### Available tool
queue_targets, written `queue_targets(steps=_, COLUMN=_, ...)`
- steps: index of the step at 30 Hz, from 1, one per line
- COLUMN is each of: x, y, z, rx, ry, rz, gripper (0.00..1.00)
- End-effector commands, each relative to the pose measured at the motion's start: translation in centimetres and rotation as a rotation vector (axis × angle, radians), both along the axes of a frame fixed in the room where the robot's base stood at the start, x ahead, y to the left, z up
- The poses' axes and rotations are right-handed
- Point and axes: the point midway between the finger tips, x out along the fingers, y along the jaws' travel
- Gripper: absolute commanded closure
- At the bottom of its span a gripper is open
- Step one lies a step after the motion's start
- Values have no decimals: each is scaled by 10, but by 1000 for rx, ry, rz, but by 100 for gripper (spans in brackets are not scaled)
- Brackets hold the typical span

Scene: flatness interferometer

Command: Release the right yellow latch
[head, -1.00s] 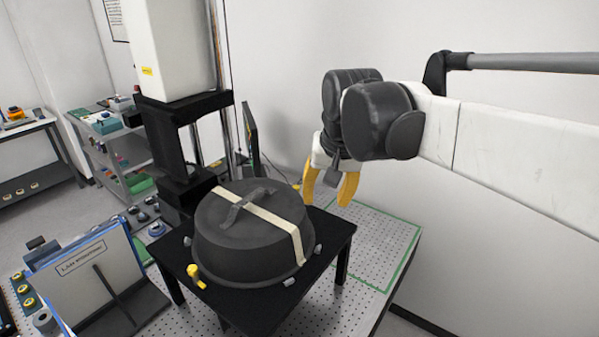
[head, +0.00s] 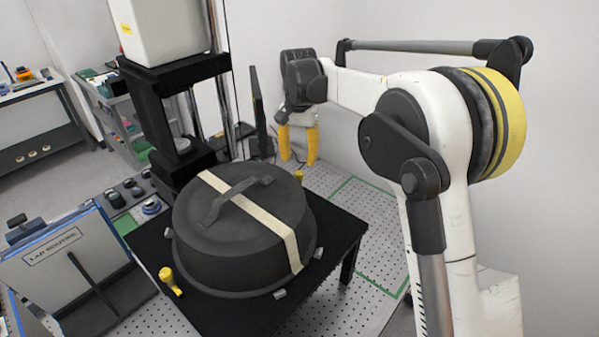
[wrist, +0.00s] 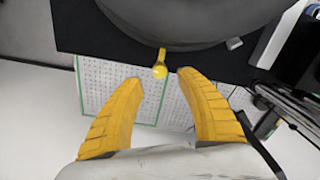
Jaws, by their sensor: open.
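A dark round cover (head: 240,245) with a grey top handle and a cream strap sits on a black table (head: 352,232). The right yellow latch (head: 299,175) shows at the cover's far right edge. Another yellow latch (head: 170,281) stands at its front left. My gripper (head: 297,159) has two yellow fingers pointing down, spread and empty, close to the right latch in the head view. In the wrist view, the right latch (wrist: 160,68) lies ahead of and between the open fingertips (wrist: 159,78), with no visible contact.
A tall instrument column (head: 165,110) stands behind the cover, with a thin dark panel (head: 257,112) beside it. A lab-routing board (head: 65,265) is at left. A perforated plate with a green outline (head: 375,225) lies right of the table.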

Motion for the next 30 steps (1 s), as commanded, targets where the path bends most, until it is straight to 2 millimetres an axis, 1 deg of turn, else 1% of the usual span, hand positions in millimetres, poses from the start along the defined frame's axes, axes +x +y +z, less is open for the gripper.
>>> queue_targets(steps=1, x=0, y=0, z=-11, rx=0, ry=0, rz=0, gripper=55)
queue_targets(steps=3, x=0, y=0, z=-24, rx=0, ry=0, rz=0, gripper=55)
queue_targets(steps=6, x=0, y=0, z=-40, rx=0, ry=0, rz=0, gripper=55)
queue_targets(steps=9, x=0, y=0, z=-51, rx=0, ry=-1, rz=0, gripper=55)
queue_targets(steps=13, x=0, y=0, z=-57, rx=0, ry=-1, rz=0, gripper=55)
queue_targets(steps=20, x=0, y=0, z=-58, rx=0, ry=-1, rz=1, gripper=55)
queue_targets(steps=21, x=0, y=0, z=-57, rx=0, ry=-1, rz=1, gripper=60)
queue_targets(steps=23, x=0, y=0, z=-57, rx=0, ry=-1, rz=1, gripper=78)
queue_targets(steps=24, x=0, y=0, z=-57, rx=0, ry=-1, rz=1, gripper=90)
queue_targets(steps=25, x=0, y=0, z=-57, rx=0, ry=-1, rz=1, gripper=100)
queue_targets(steps=30, x=0, y=0, z=-57, rx=0, ry=-1, rz=1, gripper=100)
